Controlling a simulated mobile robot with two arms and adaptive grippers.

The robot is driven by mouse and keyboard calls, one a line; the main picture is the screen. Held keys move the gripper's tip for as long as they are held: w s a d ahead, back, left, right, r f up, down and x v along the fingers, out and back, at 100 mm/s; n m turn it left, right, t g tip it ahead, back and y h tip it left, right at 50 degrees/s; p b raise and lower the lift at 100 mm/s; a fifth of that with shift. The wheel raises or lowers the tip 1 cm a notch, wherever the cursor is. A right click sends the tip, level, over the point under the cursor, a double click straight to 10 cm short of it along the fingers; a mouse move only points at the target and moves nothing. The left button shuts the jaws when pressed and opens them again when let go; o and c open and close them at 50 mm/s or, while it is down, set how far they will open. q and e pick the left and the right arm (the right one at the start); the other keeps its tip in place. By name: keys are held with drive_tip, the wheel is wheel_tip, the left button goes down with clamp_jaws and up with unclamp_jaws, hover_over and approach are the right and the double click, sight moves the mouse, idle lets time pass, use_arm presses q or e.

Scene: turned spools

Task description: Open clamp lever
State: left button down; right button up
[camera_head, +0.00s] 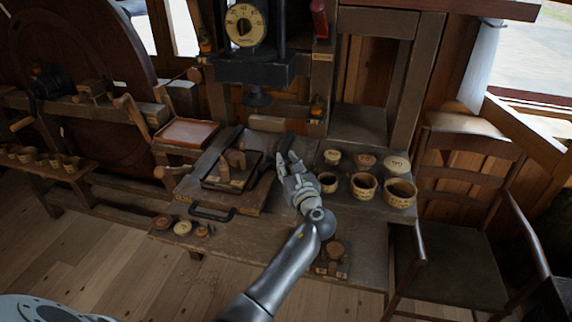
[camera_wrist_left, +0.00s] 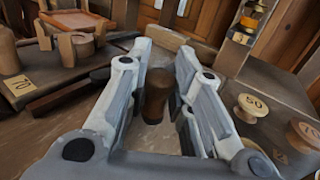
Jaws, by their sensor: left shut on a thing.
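The fingers hide most of the knob in the head view, and the rest of the lever cannot be made out. Wooden pegs (camera_head: 235,160) stand in the tray fixture. My right gripper is not in view.
Cups (camera_head: 364,186) with labelled lids stand right of my gripper; one lid marked 50 (camera_wrist_left: 252,105) shows close by. A press with a dial (camera_head: 245,25) rises behind. A red-brown tray (camera_head: 186,132) lies left, and a chair (camera_head: 460,190) stands right.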

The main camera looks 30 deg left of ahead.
use_arm(q)
drive_tip(key=shift+w+d+f, duration=0.1)
drive_tip(key=shift+d+f, duration=0.1)
drive_tip(key=shift+d, duration=0.2)
drive_tip(key=c, duration=1.7)
unclamp_jaws()
drive_tip(key=o, duration=0.4)
drive_tip(key=shift+w+d+r, duration=0.1)
drive_tip(key=shift+d, duration=0.15)
drive_tip(key=shift+o, duration=0.2)
drive_tip(key=shift+a, duration=0.3)
drive_tip(key=v, duration=1.2)
drive_tip(key=shift+d, duration=0.1)
